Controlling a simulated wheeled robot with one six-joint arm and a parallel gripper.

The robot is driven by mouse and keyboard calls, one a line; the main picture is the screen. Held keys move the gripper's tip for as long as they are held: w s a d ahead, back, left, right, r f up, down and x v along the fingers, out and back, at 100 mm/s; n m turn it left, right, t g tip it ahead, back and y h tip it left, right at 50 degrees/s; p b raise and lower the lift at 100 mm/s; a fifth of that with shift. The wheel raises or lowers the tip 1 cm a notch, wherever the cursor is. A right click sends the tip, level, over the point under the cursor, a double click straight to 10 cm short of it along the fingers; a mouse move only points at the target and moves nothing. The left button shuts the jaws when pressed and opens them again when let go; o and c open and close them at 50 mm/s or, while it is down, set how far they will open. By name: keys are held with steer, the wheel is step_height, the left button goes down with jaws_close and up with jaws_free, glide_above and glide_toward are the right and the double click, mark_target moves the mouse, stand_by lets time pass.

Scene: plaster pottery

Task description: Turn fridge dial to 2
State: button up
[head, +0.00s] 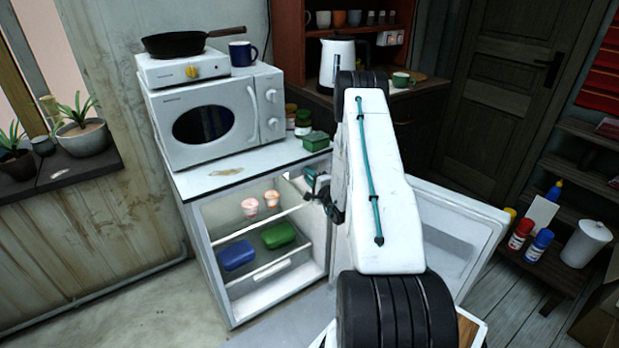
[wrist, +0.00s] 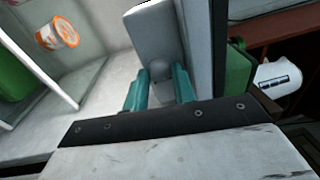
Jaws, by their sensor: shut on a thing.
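The small white fridge (head: 208,252) stands with its door (head: 462,215) swung open to the right. My gripper (head: 312,187) reaches into the upper right of its opening. In the wrist view, the teal fingers of my gripper (wrist: 158,90) are closed on the sides of a small round grey dial (wrist: 160,69). The dial sits on a pale grey housing (wrist: 153,32) on the fridge's inner wall. No number or mark on the dial can be read. The dial is not clear in the head view.
Shelves inside hold two cups (head: 250,206), a green container (head: 279,236) and a blue container (head: 237,255). A microwave (head: 215,118) stands on top of the fridge, beside a green box (head: 316,141). The fridge side wall is close to my gripper.

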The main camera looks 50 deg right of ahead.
steer(key=o, duration=1)
steer(key=s+a+m, duration=0.2)
steer(key=s+m, duration=0.5)
steer(key=m, duration=0.5)
steer(key=w+a+r+n+g+y, duration=0.2)
steer(key=a+r+n+y, duration=0.5)
steer(key=a+r, duration=0.4)
steer(key=w+a+r+n+g+y, duration=0.2)
steer(key=a+r+n+y, duration=0.5)
steer(key=a+r, duration=0.5)
steer(key=w+a+y, duration=0.1)
steer(key=a+y, duration=0.1)
steer(key=a, duration=0.2)
steer(key=shift+w+a+y, duration=0.3)
steer(key=shift+w, duration=0.05)
